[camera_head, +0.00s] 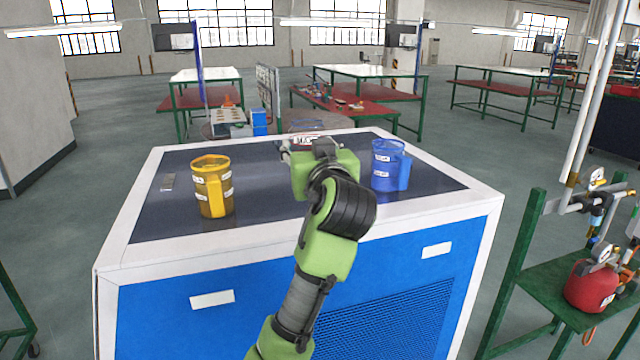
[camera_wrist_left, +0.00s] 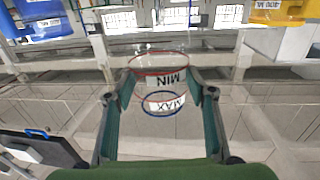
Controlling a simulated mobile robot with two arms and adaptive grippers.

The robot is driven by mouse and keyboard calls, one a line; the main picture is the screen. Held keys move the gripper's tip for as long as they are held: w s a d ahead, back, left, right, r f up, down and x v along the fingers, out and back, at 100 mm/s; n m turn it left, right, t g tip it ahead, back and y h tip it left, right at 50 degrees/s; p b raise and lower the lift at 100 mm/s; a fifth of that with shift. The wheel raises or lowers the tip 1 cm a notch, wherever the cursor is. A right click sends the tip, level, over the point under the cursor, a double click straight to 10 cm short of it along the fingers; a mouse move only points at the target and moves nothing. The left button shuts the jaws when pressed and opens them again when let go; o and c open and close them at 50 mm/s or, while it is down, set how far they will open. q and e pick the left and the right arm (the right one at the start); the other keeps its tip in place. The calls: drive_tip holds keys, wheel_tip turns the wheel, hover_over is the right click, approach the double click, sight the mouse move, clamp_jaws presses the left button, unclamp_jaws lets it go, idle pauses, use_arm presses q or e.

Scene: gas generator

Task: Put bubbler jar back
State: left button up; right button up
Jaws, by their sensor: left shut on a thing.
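A clear see-through jar with MIN and MAX labels, a red ring and a blue ring (camera_wrist_left: 160,103) is between the fingers of my left gripper (camera_wrist_left: 160,85) in the wrist view. The fingers are shut on its sides. In the head view my left gripper (camera_head: 318,150) is over the far middle of the cabinet top, and the clear jar (camera_head: 306,126) shows just behind it, partly hidden. Whether its base touches the top cannot be told. My right gripper is not in view.
A yellow jug (camera_head: 212,188) stands left and a blue jug (camera_head: 388,165) right on the dark top of the blue cabinet (camera_head: 265,215). A red tank (camera_head: 590,287) sits on a green stand at right.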

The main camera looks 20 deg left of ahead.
sight(309, 148)
use_arm(q)
drive_tip(key=w, duration=0.1)
drive_tip(key=w+a+f+p, duration=0.1)
drive_tip(key=w, duration=0.2)
drive_tip(key=shift+w+a+f, duration=0.25)
drive_tip(key=shift+w+f, duration=0.05)
drive_tip(key=shift+f, duration=0.05)
drive_tip(key=w+f+p, duration=0.1)
drive_tip(key=f, duration=0.1)
drive_tip(key=w+f+p, duration=0.1)
drive_tip(key=w+f, duration=0.1)
drive_tip(key=f, duration=0.1)
drive_tip(key=w+f+p, duration=0.1)
drive_tip(key=f, duration=0.2)
drive_tip(key=shift+w+a+f, duration=0.25)
drive_tip(key=shift+w+a, duration=0.05)
drive_tip(key=shift+a, duration=0.1)
drive_tip(key=shift+f+p, duration=0.3)
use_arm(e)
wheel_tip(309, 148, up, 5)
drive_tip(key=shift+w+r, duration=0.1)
use_arm(q)
drive_tip(key=shift+f, duration=0.1)
drive_tip(key=shift+f+b, duration=0.1)
drive_tip(key=shift+b, duration=0.25)
drive_tip(key=o, duration=1.4)
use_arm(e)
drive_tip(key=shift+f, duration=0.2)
